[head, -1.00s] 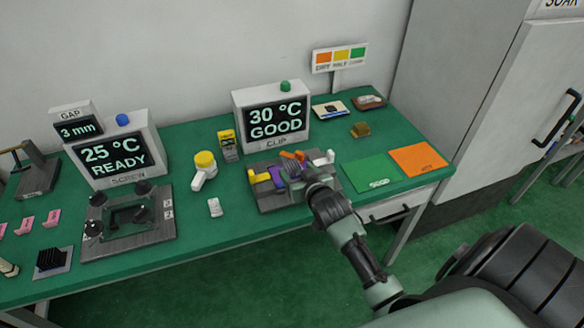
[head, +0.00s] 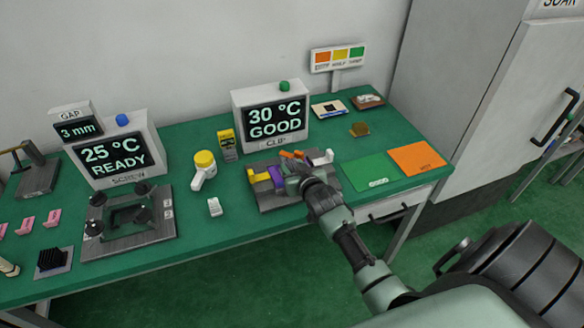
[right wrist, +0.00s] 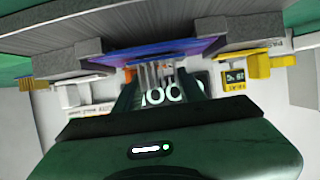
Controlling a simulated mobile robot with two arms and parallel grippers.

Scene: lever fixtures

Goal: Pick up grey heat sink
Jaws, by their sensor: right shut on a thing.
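My right gripper (head: 291,172) is over the clip fixture (head: 262,199) in front of the 30 °C GOOD display (head: 275,122). In the right wrist view my right gripper (right wrist: 158,80) is shut on the grey heat sink (right wrist: 153,73), whose thin fins show between the fingers. A purple part (right wrist: 205,46) lies right beside the heat sink there. I cannot tell whether they touch. In the head view the arm and gripper hide most of the heat sink. My left gripper is not in view.
The fixture has yellow (head: 257,176) and orange parts. A green mat (head: 372,178) and an orange mat (head: 416,158) lie to its right. A screw fixture (head: 128,219) and a black finned block (head: 52,259) are farther left.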

